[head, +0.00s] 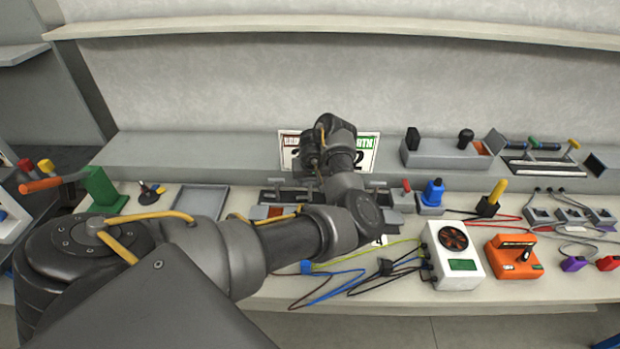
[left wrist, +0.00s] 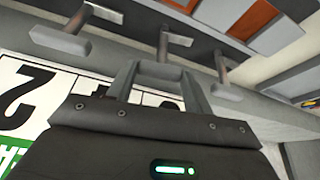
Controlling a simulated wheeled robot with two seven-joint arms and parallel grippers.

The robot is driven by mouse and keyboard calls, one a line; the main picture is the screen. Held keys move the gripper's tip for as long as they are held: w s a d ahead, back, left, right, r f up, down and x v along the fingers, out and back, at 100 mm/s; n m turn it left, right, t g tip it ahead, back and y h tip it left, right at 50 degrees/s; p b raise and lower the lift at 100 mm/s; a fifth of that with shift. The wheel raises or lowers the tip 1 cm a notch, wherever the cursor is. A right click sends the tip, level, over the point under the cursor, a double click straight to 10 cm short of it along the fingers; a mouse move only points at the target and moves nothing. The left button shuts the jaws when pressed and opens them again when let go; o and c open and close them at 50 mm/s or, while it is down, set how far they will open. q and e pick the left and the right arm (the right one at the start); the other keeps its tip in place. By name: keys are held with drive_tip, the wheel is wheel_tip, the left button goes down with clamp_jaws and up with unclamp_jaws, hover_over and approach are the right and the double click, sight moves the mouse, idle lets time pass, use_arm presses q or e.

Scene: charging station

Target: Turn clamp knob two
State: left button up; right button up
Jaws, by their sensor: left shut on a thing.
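One free knob (left wrist: 62,40) is to the left and another (left wrist: 228,92) to the right. In the head view my left arm reaches across the bench to the clamp row, and my own wrist and forearm largely hide the gripper and the held knob. A free clamp knob (head: 274,182) shows left of my wrist. My right gripper is out of view.
A sign with a large 2 (left wrist: 22,98) is close beside the gripper. A grey tray (head: 192,200) lies left of the clamps. Cables, a white fan unit (head: 456,262) and an orange device (head: 514,262) crowd the bench to the right. A shelf (head: 400,33) runs above.

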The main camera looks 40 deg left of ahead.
use_arm(q)
drive_tip(key=n, duration=0.2)
drive_tip(key=shift+w+d+n+g+y, duration=0.1)
drive_tip(key=shift+w+n+g+y, duration=0.05)
drive_tip(key=shift+n+g+y, duration=0.2)
drive_tip(key=shift+n+g, duration=0.35)
drive_tip(key=shift+n, duration=0.6)
drive_tip(key=n, duration=0.1)
drive_tip(key=n+g+b, duration=0.1)
drive_tip(key=n, duration=0.1)
drive_tip(key=shift+w+n+y+b, duration=0.25)
drive_tip(key=shift+n+b, duration=0.05)
drive_tip(key=n+g+b, duration=0.1)
drive_tip(key=n, duration=0.3)
drive_tip(key=shift+w+g, duration=0.15)
drive_tip(key=shift+g, duration=0.25)
drive_tip(key=shift+n, duration=0.4)
drive_tip(key=shift+g, duration=0.3)
drive_tip(key=o, duration=1)
